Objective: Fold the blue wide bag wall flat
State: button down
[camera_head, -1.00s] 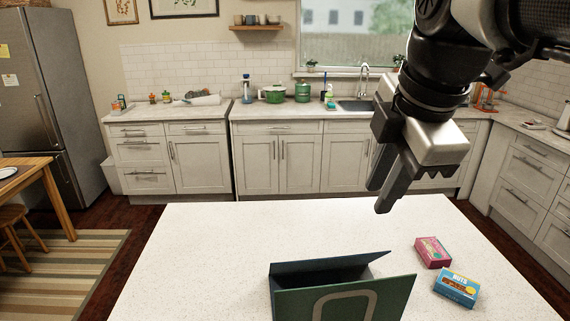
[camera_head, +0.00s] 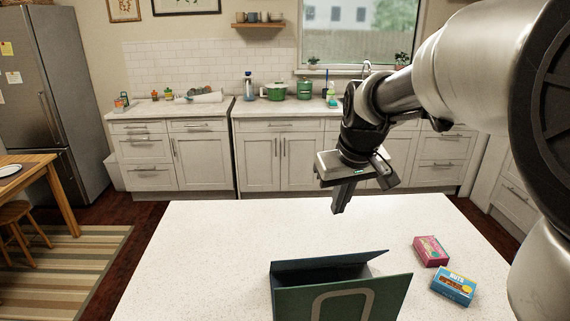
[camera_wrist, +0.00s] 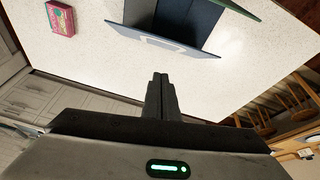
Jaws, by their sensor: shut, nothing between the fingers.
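The wide bag (camera_head: 340,284) stands open on the white countertop at the bottom middle of the head view. Its near wall is dark green with a pale handle outline, and its far wall (camera_head: 318,263) is dark blue. In the wrist view the blue wall (camera_wrist: 166,41) with a pale handle mark leans outward on the gripper's side. The green wall shows at the top edge. My gripper (camera_head: 338,211) is shut and empty, above the counter behind the bag. In the wrist view its fingertips (camera_wrist: 160,76) are together, apart from the blue wall.
A pink box (camera_head: 431,251) and a blue nuts box (camera_head: 454,285) lie on the counter (camera_head: 200,260) right of the bag. The pink box also shows in the wrist view (camera_wrist: 60,18). The counter left of the bag is clear.

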jog(key=shift+m, duration=0.8)
jog(key=x, duration=0.4)
jog(key=s+x, duration=0.1)
jog(key=x, duration=0.3)
jog(key=s+f+x, duration=0.1)
jog(key=x, duration=0.3)
jog(key=shift+f, duration=0.1)
jog(key=shift+s+f, duration=0.4)
jog(key=shift+s, duration=0.1)
